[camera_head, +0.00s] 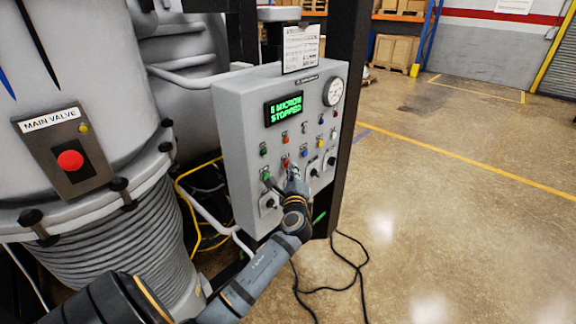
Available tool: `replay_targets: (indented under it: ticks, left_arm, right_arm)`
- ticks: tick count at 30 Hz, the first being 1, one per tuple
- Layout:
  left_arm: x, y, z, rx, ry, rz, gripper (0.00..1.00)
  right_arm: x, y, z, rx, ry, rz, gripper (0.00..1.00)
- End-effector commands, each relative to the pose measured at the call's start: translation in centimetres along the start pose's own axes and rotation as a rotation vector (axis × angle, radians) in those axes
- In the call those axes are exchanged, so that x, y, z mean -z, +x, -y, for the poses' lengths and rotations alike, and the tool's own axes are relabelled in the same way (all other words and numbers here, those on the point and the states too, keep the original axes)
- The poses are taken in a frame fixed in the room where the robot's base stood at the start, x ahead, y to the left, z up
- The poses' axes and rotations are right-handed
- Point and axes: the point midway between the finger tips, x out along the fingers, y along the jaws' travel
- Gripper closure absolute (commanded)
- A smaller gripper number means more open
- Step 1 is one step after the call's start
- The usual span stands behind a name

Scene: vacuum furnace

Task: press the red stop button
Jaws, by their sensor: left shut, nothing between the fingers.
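The grey control panel (237,135) stands in the middle of the head view. Its green display (284,108) shows the word STOPPED on its lower line. A small red button (286,163) is in the lower button row, and another red button (284,139) is above it. My left gripper (292,171) is shut and empty at the panel's lower row, just beside the lower red button. I cannot tell whether its tips touch the panel. My right gripper is not in view.
Green, blue and black controls and a round gauge (334,92) share the panel. At left, a MAIN VALVE box (72,190) carries a large red button (70,160). A black cable (335,290) lies on the floor. The floor at right is clear.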

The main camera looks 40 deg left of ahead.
Motion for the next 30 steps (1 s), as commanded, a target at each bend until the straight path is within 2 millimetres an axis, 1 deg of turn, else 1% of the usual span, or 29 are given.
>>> replay_targets:
  ticks: [14, 24, 30]
  left_arm:
    - [-0.1, 0.1, 0.0, 0.000, 0.000, 0.001, 1.00]
    - [0.7, -1.0, 0.7, 0.001, -0.001, 0.000, 1.00]
    - [0.7, -1.0, 0.7, 0.001, 0.000, 0.001, 1.00]
  right_arm:
    - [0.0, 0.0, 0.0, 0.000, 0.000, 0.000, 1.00]
    - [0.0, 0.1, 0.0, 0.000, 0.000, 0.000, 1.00]
    - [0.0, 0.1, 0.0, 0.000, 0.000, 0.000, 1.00]
